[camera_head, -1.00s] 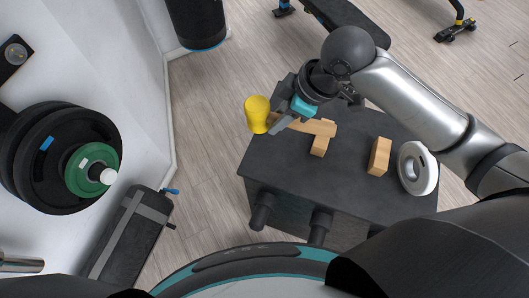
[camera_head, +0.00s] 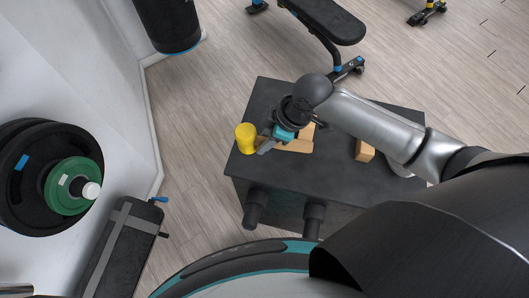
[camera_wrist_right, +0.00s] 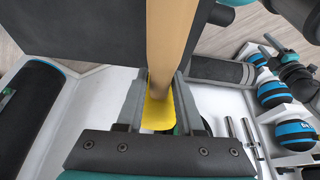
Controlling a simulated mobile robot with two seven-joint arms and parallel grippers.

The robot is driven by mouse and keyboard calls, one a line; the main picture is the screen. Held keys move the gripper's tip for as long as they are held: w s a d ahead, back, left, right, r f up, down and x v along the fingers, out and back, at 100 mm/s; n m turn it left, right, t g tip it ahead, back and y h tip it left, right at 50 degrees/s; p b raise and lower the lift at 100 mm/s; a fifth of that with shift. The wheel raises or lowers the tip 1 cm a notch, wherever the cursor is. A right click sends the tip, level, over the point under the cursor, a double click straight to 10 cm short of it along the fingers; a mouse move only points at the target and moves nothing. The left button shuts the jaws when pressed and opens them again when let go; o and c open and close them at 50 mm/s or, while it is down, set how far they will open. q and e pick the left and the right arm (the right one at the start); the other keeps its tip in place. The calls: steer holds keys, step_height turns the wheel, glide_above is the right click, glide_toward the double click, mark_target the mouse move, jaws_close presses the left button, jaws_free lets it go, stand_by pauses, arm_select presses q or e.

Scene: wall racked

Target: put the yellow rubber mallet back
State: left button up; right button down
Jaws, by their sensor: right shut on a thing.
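The yellow rubber mallet has a yellow head (camera_head: 245,138) that shows just left of my right gripper (camera_head: 267,141), over the left edge of the dark box-like table. Its wooden handle (camera_wrist_right: 172,40) runs up through the middle of the right wrist view, and the yellow head shows below it, between the fingers. My right gripper (camera_wrist_right: 160,105) is shut on the mallet. In the head view, wood (camera_head: 298,145) shows right of the gripper; how much of it is handle cannot be told. My left gripper is not in view.
The dark table (camera_head: 285,180) carries a wooden block (camera_head: 364,150) and a pale ring (camera_head: 400,169), partly hidden by my arm. Weight plates (camera_head: 70,186) hang on the left wall. A black bench (camera_head: 330,20) stands behind.

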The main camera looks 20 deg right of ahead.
glide_above(260, 159)
steer(key=d, duration=0.1)
steer(key=f, duration=0.6)
steer(key=shift+s+d+f+b, duration=0.15)
steer(key=shift+s+f+b, duration=0.05)
steer(key=shift+b, duration=0.1)
steer(key=shift+s+f, duration=0.15)
steer(key=shift+f, duration=0.35)
steer(key=c, duration=1)
jaws_free()
steer(key=o, duration=0.5)
steer(key=shift+c, duration=0.2)
steer(key=shift+f+b, duration=0.25)
steer(key=shift+b, duration=0.1)
steer(key=v, duration=0.5)
steer(key=p+v, duration=0.1)
steer(key=v, duration=0.4)
steer(key=d+v, duration=0.1)
steer(key=v, duration=0.4)
steer(key=shift+w+p, duration=0.35)
steer(key=shift+p, duration=0.05)
